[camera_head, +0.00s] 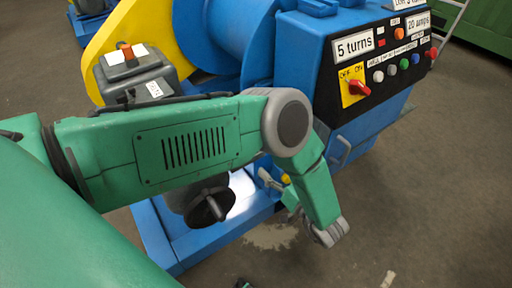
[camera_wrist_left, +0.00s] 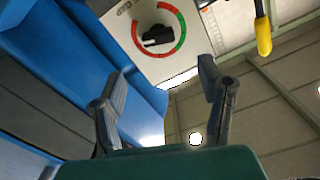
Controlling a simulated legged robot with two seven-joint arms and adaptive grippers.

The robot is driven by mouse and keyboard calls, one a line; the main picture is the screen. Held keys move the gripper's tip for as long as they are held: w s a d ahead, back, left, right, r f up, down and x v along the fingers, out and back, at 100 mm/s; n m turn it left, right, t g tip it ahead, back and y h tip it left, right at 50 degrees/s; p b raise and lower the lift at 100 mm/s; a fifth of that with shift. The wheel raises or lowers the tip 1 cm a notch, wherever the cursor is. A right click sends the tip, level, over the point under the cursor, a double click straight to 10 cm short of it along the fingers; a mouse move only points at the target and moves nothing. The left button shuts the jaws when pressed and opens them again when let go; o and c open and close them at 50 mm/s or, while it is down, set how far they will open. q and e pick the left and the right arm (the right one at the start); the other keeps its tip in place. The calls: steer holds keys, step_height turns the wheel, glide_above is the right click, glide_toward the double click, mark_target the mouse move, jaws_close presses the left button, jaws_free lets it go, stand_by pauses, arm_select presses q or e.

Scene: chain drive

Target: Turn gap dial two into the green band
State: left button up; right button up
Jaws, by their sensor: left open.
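A dial with a black knob (camera_wrist_left: 158,37) shows in the left wrist view on a pale plate (camera_wrist_left: 118,22). A coloured ring surrounds the knob, with a red band on the left and top and a green band (camera_wrist_left: 181,38) at the right. The knob lies roughly sideways; I cannot tell which end is its pointer. The plate's marking is too small to read. My left gripper (camera_wrist_left: 161,75) is open and empty, its fingers apart below the dial and not touching the knob. In the head view my left arm hides the dial. My right gripper is out of view.
A yellow-ended lever (camera_wrist_left: 263,35) is right of the dial. The blue machine (camera_head: 235,45) has a black control panel (camera_head: 380,62) with a red switch, buttons and a "5 turns" label. A yellow guard (camera_head: 112,40) stands at its left. The floor at right is mostly clear.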

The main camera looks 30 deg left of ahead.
arm_select(q)
steer(key=b+x, duration=0.1)
steer(key=x, duration=0.9)
steer(key=shift+b, duration=0.4)
steer(key=c, duration=1.2)
